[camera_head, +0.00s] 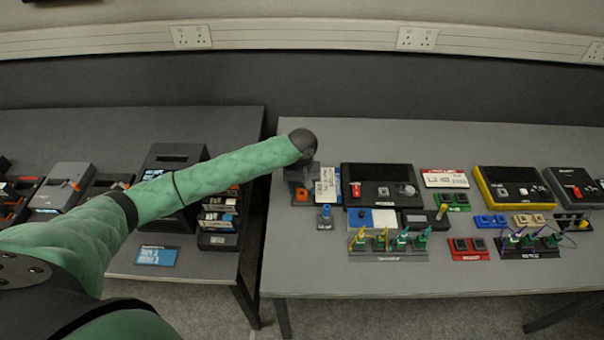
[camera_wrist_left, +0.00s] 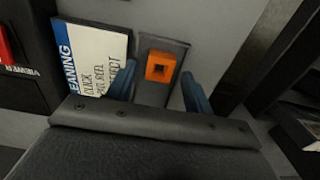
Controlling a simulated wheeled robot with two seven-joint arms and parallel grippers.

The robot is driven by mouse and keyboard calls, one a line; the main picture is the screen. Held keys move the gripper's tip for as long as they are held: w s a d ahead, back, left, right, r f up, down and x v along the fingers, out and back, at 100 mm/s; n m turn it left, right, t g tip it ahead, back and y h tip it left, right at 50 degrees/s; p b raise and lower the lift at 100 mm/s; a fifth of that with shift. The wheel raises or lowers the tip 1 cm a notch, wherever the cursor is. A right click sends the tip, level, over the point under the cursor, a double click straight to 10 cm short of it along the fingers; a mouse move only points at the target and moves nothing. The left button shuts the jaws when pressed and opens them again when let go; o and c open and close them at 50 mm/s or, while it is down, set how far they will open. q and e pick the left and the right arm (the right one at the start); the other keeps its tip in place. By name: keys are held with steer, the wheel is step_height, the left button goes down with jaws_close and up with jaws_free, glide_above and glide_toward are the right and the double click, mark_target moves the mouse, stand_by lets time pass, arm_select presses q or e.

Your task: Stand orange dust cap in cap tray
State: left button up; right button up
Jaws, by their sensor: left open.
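The orange dust cap (camera_head: 301,195) stands near the left edge of the right table. In the left wrist view the orange dust cap (camera_wrist_left: 152,75) is a small block with a dark square opening, on or over a grey plate (camera_wrist_left: 173,45). My left gripper (camera_head: 303,180) is above the cap, coming down from my green arm. In the left wrist view its two blue fingers (camera_wrist_left: 160,80) are apart, one on each side of the cap, not visibly closed on it. I cannot tell for sure which piece is the cap tray. My right gripper is not seen.
A white and blue cleaning card (camera_wrist_left: 90,55) lies beside the cap. A blue-topped post (camera_head: 326,217) stands close in front. A black case (camera_head: 372,174) and racks of coloured connectors (camera_head: 388,254) lie to the right. A gap separates the two tables.

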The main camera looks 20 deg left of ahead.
arm_select(q)
step_height(320, 180, up, 5)
steer(key=shift+f+b, duration=0.2)
steer(key=shift+b, duration=0.8)
step_height(320, 180, up, 7)
steer(key=b, duration=0.2)
steer(key=shift+r, duration=0.2)
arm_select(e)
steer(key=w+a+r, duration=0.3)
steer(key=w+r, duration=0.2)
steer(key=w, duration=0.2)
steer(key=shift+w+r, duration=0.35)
